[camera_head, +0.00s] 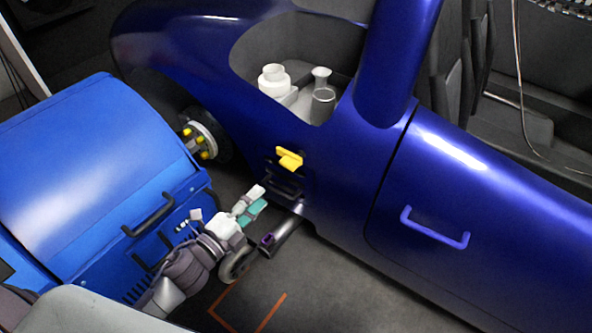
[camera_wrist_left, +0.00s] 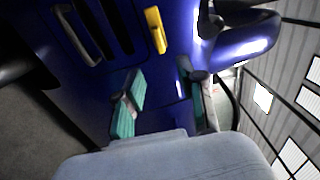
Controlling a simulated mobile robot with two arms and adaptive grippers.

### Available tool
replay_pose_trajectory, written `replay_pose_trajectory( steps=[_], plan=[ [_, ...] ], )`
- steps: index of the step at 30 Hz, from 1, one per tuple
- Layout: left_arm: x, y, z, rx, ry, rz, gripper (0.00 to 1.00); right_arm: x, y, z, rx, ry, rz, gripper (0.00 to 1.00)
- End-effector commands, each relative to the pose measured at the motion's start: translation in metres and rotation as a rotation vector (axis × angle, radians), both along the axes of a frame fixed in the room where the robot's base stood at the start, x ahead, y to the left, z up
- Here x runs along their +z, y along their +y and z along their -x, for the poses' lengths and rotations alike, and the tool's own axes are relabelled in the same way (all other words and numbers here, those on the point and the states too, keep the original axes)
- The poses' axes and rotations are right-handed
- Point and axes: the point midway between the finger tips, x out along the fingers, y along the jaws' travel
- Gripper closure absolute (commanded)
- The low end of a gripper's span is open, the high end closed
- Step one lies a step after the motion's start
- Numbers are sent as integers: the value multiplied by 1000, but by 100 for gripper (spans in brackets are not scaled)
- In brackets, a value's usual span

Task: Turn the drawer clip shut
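The yellow drawer clip (camera_head: 289,159) sits on the blue car body, just above a dark drawer front with a handle (camera_head: 284,187). It stands out from the panel at a slight tilt. My left gripper (camera_head: 259,199) is below and to the left of the clip, apart from it. In the left wrist view the clip (camera_wrist_left: 155,30) lies beyond the fingertips, and the two teal-padded fingers (camera_wrist_left: 162,88) are spread with nothing between them. My right gripper is not in view.
The blue dynamometer (camera_head: 90,180) with a black handle stands at the left, near the wheel hub (camera_head: 202,138). A dark pipe (camera_head: 281,236) sticks out below the drawer. White containers (camera_head: 273,80) stand in the car's opening. A door handle (camera_head: 434,228) projects at the right.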

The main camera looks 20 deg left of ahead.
Motion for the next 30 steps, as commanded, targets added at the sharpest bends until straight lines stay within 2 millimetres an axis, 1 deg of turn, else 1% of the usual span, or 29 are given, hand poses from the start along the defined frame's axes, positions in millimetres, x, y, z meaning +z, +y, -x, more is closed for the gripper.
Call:
replay_pose_trajectory(
  steps=[5, 12, 18, 21, 24, 30],
  plan=[
    [2, -8, -24, -1, -3, 0, 60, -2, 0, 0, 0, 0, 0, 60],
    [1, -26, -73, 1, -2, 2, 60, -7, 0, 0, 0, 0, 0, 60],
    [0, -38, -107, 2, 1, 3, 60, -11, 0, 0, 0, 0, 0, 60],
    [0, -42, -118, 2, 2, 3, 60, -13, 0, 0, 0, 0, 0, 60],
    [0, -44, -124, 2, 3, 3, 60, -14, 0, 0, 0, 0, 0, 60],
    [0, -46, -127, 2, 3, 3, 60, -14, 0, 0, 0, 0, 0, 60]
  ],
)
